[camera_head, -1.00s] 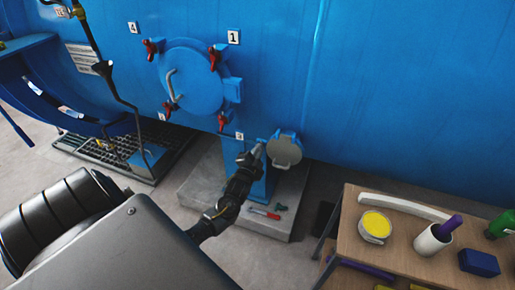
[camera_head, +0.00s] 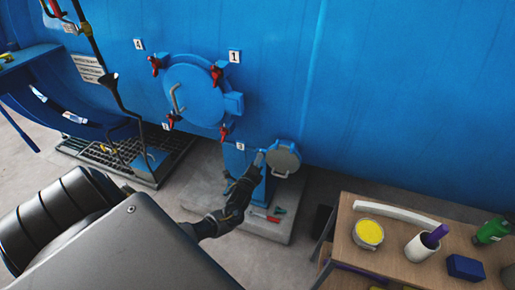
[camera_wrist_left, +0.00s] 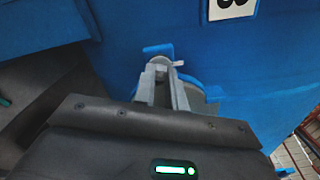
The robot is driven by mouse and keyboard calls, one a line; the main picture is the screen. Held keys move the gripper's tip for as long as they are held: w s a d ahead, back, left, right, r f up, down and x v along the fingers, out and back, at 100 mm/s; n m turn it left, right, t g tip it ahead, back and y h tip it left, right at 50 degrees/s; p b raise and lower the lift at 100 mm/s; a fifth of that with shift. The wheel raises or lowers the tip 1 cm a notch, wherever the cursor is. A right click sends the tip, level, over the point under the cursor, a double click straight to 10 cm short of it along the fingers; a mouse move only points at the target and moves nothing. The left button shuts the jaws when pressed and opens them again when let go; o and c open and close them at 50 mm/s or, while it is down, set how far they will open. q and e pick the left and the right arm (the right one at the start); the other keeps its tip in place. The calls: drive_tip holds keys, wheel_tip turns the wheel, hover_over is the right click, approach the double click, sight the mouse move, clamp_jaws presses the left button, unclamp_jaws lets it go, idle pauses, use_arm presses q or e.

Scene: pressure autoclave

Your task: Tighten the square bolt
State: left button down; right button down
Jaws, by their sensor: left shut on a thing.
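My left gripper (camera_head: 259,160) reaches the small grey round hatch (camera_head: 285,157) low on the blue vessel, at the hatch's left side. In the left wrist view its two grey fingers (camera_wrist_left: 163,78) are shut on a small metal piece between the tips, which looks like the square bolt (camera_wrist_left: 160,67). The grey-green hatch rim (camera_wrist_left: 205,103) shows partly behind the fingers. In the head view the bolt is hidden by the fingers. My right gripper is not in view.
A larger blue round door (camera_head: 196,95) with red clamps is above left. A red-handled tool (camera_head: 262,216) lies on the concrete plinth (camera_head: 205,200). A wooden table (camera_head: 400,262) at right holds a yellow-topped tin (camera_head: 368,234), a white cup (camera_head: 421,247) and a blue box (camera_head: 465,267).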

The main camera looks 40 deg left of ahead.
use_arm(q)
drive_tip(key=shift+m+p, duration=2.75)
drive_tip(key=shift+m, duration=4.05)
drive_tip(key=c, duration=1.7)
unclamp_jaws()
drive_tip(key=p+v, duration=0.1)
drive_tip(key=v, duration=0.9)
drive_tip(key=shift+s+d, duration=0.15)
drive_tip(key=shift+s, duration=0.2)
